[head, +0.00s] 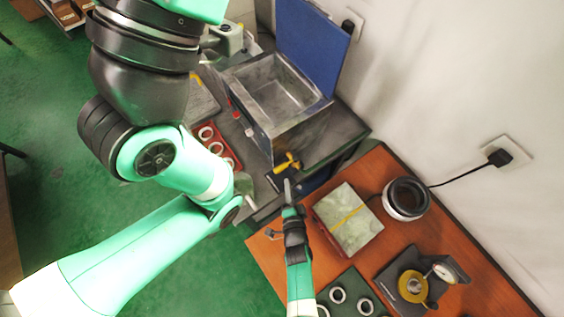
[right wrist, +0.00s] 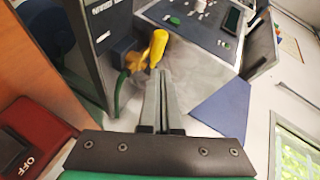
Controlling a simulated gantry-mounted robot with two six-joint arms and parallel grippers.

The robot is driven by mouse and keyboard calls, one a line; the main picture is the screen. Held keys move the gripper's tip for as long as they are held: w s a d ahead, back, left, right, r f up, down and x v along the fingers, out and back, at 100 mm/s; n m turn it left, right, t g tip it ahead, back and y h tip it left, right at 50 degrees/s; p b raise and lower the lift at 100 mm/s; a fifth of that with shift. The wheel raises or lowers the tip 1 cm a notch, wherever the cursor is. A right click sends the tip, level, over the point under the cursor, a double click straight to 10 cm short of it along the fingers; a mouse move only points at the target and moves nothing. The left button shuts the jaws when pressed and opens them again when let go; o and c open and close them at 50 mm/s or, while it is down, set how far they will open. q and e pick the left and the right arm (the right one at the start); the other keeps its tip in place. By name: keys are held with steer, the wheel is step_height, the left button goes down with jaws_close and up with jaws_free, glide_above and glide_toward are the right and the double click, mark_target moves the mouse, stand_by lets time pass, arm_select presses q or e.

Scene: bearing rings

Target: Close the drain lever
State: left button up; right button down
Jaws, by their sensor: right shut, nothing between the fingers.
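The drain lever (head: 286,164) is a yellow handle low on the front of a grey metal tank (head: 262,125). In the right wrist view the lever (right wrist: 155,48) stands up from a brassy valve body, slightly tilted, with a green hose below it. My right gripper (head: 287,184) reaches up from below in the head view, its tips just short of the lever. In the right wrist view my right gripper (right wrist: 163,72) is shut and empty, its tips just beside the lever's base. I cannot tell whether they touch it.
The tank's blue lid (head: 313,42) stands open. A red tray with rings (head: 218,146) lies left of the tank, near my left arm.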

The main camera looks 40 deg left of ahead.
arm_select(q)
step_height(320, 180, up, 5)
steer(key=p, duration=0.3)
steer(key=shift+r, duration=0.15)
arm_select(e)
steer(key=s+d+r, duration=0.2)
steer(key=s, duration=0.5)
steer(key=shift+s+d+r, duration=0.3)
steer(key=shift+d+r, duration=0.05)
